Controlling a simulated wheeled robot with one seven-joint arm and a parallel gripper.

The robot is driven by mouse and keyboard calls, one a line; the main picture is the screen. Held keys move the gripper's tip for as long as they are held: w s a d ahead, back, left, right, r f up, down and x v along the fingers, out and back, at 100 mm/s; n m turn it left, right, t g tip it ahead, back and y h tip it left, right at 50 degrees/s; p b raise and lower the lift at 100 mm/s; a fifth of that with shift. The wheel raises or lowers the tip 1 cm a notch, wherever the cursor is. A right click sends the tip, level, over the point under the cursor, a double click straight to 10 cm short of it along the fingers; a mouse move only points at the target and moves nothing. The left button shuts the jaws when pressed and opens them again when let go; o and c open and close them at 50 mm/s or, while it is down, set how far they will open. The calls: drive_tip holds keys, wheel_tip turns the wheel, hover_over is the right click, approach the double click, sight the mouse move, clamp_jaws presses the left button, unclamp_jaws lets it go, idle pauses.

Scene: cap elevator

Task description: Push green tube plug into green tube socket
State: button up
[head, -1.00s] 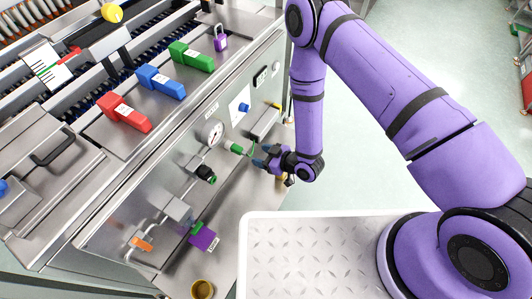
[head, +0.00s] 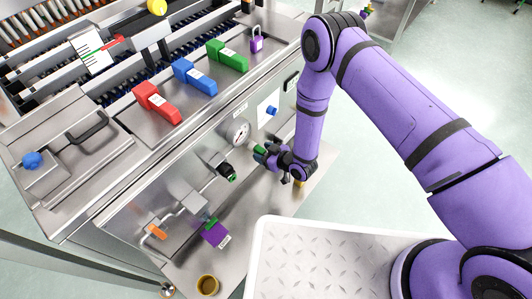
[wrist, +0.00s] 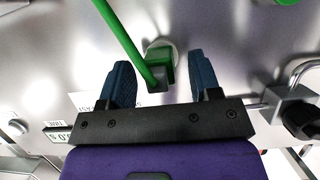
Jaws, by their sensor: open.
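A green fitting (wrist: 167,66) with a grey end sits between my fingers in the wrist view, in front of a round metal disc on the panel. I take it to be the green plug; it also shows in the head view (head: 260,154). A thin green tube (wrist: 122,32) runs from it up and left. My gripper (wrist: 160,62) is open, one blue finger on each side of the fitting, with gaps visible. In the head view my gripper (head: 268,153) is close to the panel. Whether the fitting is seated in a socket cannot be told.
A black-and-metal fitting (wrist: 300,112) stands right of my fingers. A purple block (head: 215,234) and a brown cup (head: 207,285) are lower down.

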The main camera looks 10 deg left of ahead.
drive_tip(key=c, duration=1)
drive_tip(key=shift+d, duration=0.1)
drive_tip(key=d, duration=0.1)
drive_tip(key=s+d, duration=0.2)
drive_tip(key=d, duration=0.1)
drive_tip(key=shift+s, duration=0.25)
drive_tip(key=shift+d, duration=0.1)
